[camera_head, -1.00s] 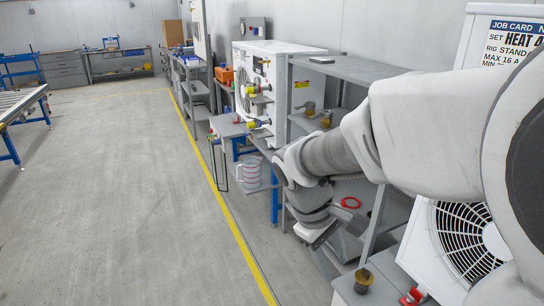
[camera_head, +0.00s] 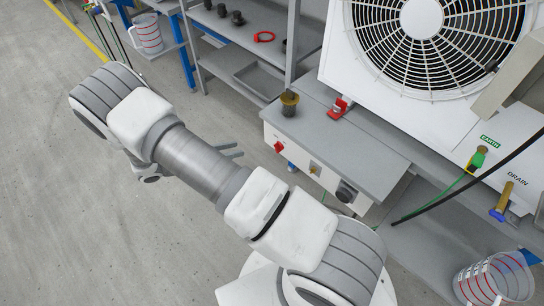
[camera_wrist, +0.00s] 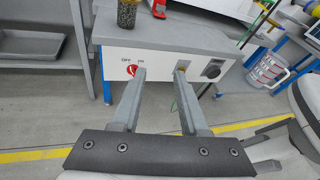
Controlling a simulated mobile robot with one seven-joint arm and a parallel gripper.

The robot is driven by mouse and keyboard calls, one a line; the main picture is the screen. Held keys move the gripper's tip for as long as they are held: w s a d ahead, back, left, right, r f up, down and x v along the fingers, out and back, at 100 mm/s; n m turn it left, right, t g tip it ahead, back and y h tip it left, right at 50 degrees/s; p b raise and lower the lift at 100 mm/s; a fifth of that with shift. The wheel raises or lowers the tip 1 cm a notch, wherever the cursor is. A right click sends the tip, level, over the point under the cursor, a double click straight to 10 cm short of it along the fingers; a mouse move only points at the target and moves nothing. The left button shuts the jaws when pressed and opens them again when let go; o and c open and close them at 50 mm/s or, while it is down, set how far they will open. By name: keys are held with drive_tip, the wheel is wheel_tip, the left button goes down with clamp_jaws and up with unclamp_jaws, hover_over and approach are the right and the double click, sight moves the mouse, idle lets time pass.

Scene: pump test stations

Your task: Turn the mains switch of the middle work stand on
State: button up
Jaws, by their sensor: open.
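The work stand has a white front panel (camera_head: 300,165) with a red rotary mains switch (camera_head: 279,147) at its left end. In the wrist view the red switch (camera_wrist: 131,70) has OFF lettered above left and ON above right; its exact handle position is hard to tell. My gripper (camera_wrist: 160,72) is open and empty in front of the panel. Its left finger overlaps the right edge of the switch in the picture, and its right finger points between the switch and the black knob (camera_wrist: 212,70). In the head view my gripper's fingers (camera_head: 230,152) show partly beyond my arm, left of the panel.
A white fan unit (camera_head: 420,60) is behind. A green cable (camera_head: 450,190) and clear jug (camera_head: 495,280) are at right. Floor at left is clear.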

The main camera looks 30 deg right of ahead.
sight(278, 147)
wheel_tip(278, 147, down, 16)
drive_tip(key=n+t+h+b, duration=0.2)
drive_tip(key=n+t+b, duration=0.25)
drive_tip(key=n, duration=0.25)
drive_tip(key=w+d, duration=0.2)
drive_tip(key=d, duration=0.6)
drive_tip(key=w+d+t+b, duration=0.1)
drive_tip(key=w+d, duration=0.2)
drive_tip(key=d, duration=0.4)
drive_tip(key=shift+d+f+b, duration=0.15)
drive_tip(key=shift+d+b, duration=0.15)
drive_tip(key=shift+d, duration=0.05)
clamp_jaws()
